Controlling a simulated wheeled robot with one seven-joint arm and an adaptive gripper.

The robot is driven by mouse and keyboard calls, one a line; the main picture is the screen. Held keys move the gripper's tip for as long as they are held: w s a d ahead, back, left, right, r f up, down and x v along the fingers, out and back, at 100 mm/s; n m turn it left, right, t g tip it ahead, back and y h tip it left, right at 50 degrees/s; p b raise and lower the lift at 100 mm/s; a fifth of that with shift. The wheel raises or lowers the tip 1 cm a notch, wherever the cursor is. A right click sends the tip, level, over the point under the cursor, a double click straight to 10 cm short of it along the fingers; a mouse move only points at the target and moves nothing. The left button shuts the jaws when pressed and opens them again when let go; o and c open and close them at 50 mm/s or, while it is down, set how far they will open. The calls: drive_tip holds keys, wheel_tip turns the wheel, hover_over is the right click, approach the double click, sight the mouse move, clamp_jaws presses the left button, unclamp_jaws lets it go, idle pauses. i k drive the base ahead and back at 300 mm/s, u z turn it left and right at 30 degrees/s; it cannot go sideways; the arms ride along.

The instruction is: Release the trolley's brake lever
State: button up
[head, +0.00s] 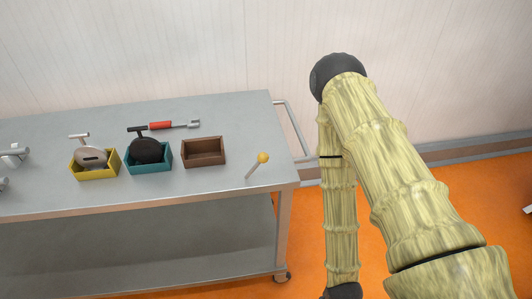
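The trolley (150,205) is a grey metal table with a lower shelf and a side handle. A short grey lever with a yellow ball knob (262,158) stands near the right end of its top; it looks like the brake lever. The lever leans, with its knob up and to the right. My arm is to the right of the trolley, bent at a dark joint and hanging down past the bottom edge of the picture. My gripper is out of view, and nothing of mine touches the lever.
Yellow (96,174), teal (150,166) and brown (203,153) boxes stand left of the lever; the first two hold round handled parts. A red-handled tool (172,125) lies behind. Metal parts (14,156) are at the left edge. Orange floor (305,232) is clear beside the trolley.

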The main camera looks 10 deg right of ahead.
sight(263, 157)
drive_tip(key=u, duration=1.2)
drive_tip(key=k, duration=0.75)
drive_tip(key=z, duration=1.2)
